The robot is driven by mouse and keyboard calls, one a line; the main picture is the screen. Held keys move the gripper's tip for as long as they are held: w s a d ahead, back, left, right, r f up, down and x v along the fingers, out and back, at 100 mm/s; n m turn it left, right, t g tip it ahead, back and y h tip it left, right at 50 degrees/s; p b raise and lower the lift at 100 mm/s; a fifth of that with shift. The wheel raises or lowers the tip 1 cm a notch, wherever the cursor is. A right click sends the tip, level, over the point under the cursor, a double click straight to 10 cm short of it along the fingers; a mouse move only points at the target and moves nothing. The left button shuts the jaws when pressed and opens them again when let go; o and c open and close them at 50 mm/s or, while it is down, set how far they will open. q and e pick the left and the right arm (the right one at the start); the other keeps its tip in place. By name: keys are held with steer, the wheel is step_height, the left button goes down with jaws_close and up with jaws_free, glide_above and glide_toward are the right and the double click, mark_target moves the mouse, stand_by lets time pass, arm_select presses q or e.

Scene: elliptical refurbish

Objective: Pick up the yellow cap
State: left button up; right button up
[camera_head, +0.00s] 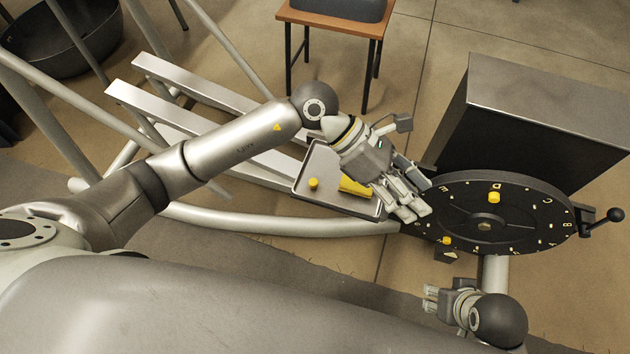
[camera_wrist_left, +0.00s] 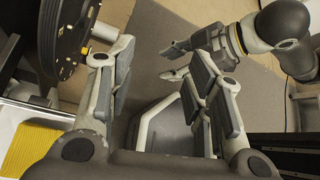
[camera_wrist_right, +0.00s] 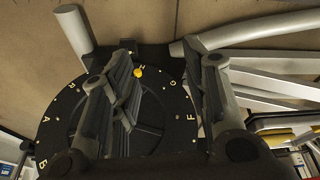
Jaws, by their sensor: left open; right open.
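Several small yellow pieces are in view, and I cannot tell for certain which one is the cap. One round yellow cap (camera_head: 494,197) sits on the dark lettered disc (camera_head: 540,242); another yellow piece (camera_head: 446,240) is at its near left edge. A round yellow cap (camera_head: 313,183) stands in the metal tray (camera_head: 331,158), beside a yellow block (camera_head: 355,188) partly behind my gripper. My left gripper (camera_head: 412,203) is open and empty, between tray and disc. My right gripper (camera_head: 431,299) is open and empty, below the disc; in its wrist view a yellow piece (camera_wrist_right: 138,72) shows between the fingers.
A large metal box (camera_head: 545,115) stands behind the disc. A crank handle (camera_head: 603,218) sticks out at the disc's right. Silver frame tubes and beams (camera_head: 215,85) fill the left. A wooden stool (camera_head: 335,22) stands at the back. Floor shows between the stool and the box.

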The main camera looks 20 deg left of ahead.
arm_select(q)
steer(key=w+a+f+m+t+y, duration=0.1)
steer(key=w+a+f+y, duration=0.1)
steer(key=a+f+y, duration=0.15)
steer(key=w+a+f+m+y, duration=0.1)
steer(key=w+a+f+y, duration=0.15)
steer(key=a, duration=0.25)
steer(key=t+y, duration=0.1)
steer(key=y, duration=0.4)
glide_above(313, 181)
steer(key=d, duration=0.1)
steer(key=f, duration=0.1)
step_height(313, 181, down, 4)
steer(key=shift+s+f+b, duration=0.1)
steer(key=shift+b, duration=0.65)
steer(key=f, duration=0.4)
steer(key=a+f+b, duration=0.1)
steer(key=f, duration=0.1)
steer(key=c, duration=0.8)
arm_select(e)
steer(key=shift+s+d+r, duration=0.15)
steer(key=shift+d+r, duration=0.1)
steer(key=shift+r, duration=0.05)
